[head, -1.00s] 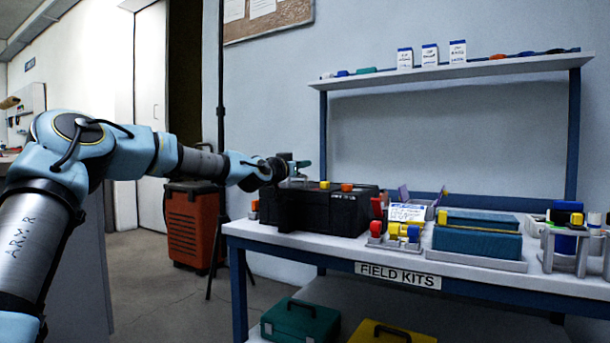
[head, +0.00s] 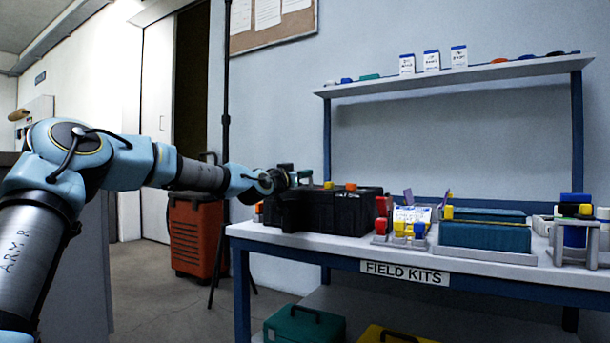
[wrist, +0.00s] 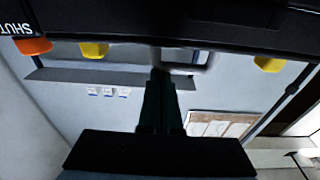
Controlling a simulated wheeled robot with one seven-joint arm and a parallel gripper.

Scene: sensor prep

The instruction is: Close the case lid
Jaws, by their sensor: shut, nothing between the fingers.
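The black case (head: 345,215) stands at the left end of the bench. A yellow tab (head: 328,185) and an orange tab (head: 350,187) show along its top; I cannot tell how far its lid is open. My gripper (head: 302,176) is shut and empty, just above the case's left part. In the wrist view my gripper (wrist: 160,75) points at a dark case part (wrist: 120,22) with an orange tab (wrist: 33,46), yellow tabs (wrist: 94,50) and upside-down lettering reading "SHUT". I cannot tell whether the fingertips touch it.
Right of the case on the bench (head: 330,252) are a rack of coloured items (head: 400,232), a teal case (head: 485,235) and a grey stand (head: 575,245). A shelf (head: 455,74) with small boxes is above. An orange case (head: 198,235) stands on the floor behind.

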